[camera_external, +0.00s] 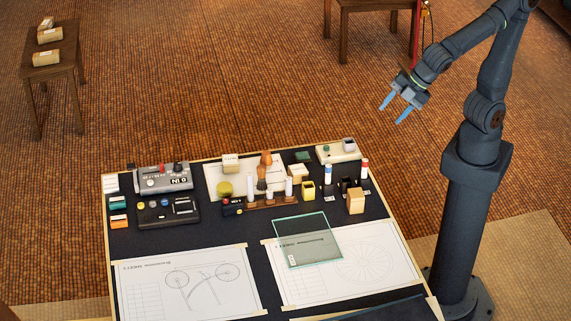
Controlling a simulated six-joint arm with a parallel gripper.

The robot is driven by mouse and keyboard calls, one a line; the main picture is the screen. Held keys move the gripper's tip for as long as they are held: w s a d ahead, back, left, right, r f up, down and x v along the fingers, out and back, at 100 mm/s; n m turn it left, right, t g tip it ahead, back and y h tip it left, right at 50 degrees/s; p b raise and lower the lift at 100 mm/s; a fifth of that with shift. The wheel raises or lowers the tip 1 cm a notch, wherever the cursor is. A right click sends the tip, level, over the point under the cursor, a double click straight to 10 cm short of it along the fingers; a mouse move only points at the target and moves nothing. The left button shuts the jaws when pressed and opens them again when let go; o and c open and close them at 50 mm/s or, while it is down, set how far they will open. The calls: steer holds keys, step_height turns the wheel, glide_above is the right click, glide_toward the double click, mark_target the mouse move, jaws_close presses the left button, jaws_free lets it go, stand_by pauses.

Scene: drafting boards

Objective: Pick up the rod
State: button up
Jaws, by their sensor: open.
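My gripper (393,113) is open and empty, with two blue fingers pointing down and left. It is raised above and beyond the drafting board's far right corner, apart from everything on the board. Rod-like upright pieces stand on the board: a white cylinder (250,186) and another white cylinder (289,187) at a brown wooden rack (271,203), and a white cylinder with a red top (365,170) farther right. I cannot tell which of these, if any, is the rod. The small pieces crowd together and partly hide one another.
The dark board also holds a grey device (163,182), a black box (168,213), a wooden block (356,201) and a glass plate (308,243) over a taped drawing (375,260). Another drawing (188,286) lies front left. A wooden stool (366,8) stands behind.

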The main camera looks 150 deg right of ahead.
steer(key=w+d+f+n+g+h, duration=0.2)
steer(key=w+d+f+n+g, duration=0.35)
steer(key=w+d+f, duration=0.4)
steer(key=n+g+h, duration=0.4)
steer(key=n+h, duration=0.1)
glide_toward(289, 189)
steer(key=x, duration=0.4)
steer(key=r+x, duration=0.1)
steer(key=x, duration=0.3)
steer(key=r+x, duration=0.1)
steer(key=x, duration=0.3)
steer(key=shift+s+d, duration=0.25)
steer(key=shift+s, duration=0.15)
jaws_close()
